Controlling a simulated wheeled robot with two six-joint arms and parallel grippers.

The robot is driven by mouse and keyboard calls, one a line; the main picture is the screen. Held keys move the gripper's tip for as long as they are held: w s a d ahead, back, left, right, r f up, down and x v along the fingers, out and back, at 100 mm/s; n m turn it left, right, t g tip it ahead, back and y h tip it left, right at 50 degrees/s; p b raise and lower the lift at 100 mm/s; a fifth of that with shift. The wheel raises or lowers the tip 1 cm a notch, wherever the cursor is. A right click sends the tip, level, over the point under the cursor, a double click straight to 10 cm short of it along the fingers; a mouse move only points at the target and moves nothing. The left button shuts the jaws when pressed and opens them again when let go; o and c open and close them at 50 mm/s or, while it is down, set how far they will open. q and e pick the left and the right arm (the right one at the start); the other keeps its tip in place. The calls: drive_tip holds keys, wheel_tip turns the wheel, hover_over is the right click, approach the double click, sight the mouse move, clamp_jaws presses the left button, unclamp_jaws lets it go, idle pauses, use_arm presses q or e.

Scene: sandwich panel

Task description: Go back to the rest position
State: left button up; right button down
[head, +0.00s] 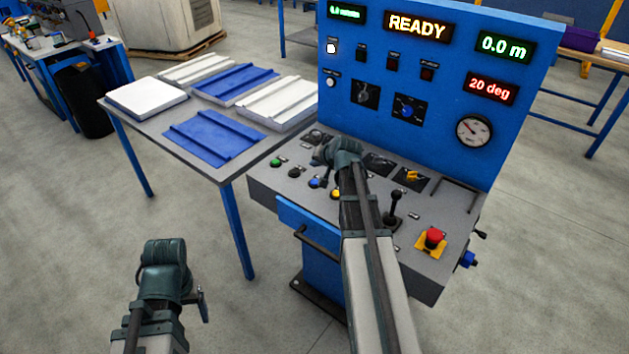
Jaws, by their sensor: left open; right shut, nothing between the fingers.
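My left gripper (202,303) hangs low at the lower left, over the bare floor and clear of the table and the panel. It is mostly hidden behind its own wrist; it is open and holds nothing. My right gripper (334,180) is over the sloped desk of the blue control panel (445,145), close to the blue and yellow buttons. It is shut and empty. My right forearm hides part of the desk, and I cannot tell whether the fingertips touch it.
A black lever (394,208) and a red emergency button (434,238) stand right of my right arm. A handle bar (316,240) sticks out at the panel's front. A grey table (205,160) with white and blue panels stands left. The floor in front is free.

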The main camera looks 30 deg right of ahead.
idle(0.5)
drive_tip(key=s+a+f+n+g+y+p, duration=0.1)
drive_tip(key=s+a+n+g+p, duration=0.2)
drive_tip(key=a, duration=0.9)
drive_tip(key=s+a+f+n+g+y, duration=0.15)
drive_tip(key=s+a+n, duration=0.35)
drive_tip(key=a, duration=0.7)
drive_tip(key=s+a+r+n+g+h+p, duration=0.1)
drive_tip(key=s+a+n+g, duration=0.1)
drive_tip(key=s+a, duration=0.4)
drive_tip(key=s+a+r+n+g+h+p, duration=0.1)
drive_tip(key=s+a, duration=0.5)
drive_tip(key=s, duration=0.6)
drive_tip(key=shift+s+a+n+g+h+p, duration=0.15)
drive_tip(key=shift+a+n+g+h+p, duration=0.25)
drive_tip(key=shift+n+g+h+p, duration=0.5)
drive_tip(key=shift+b, duration=0.3)
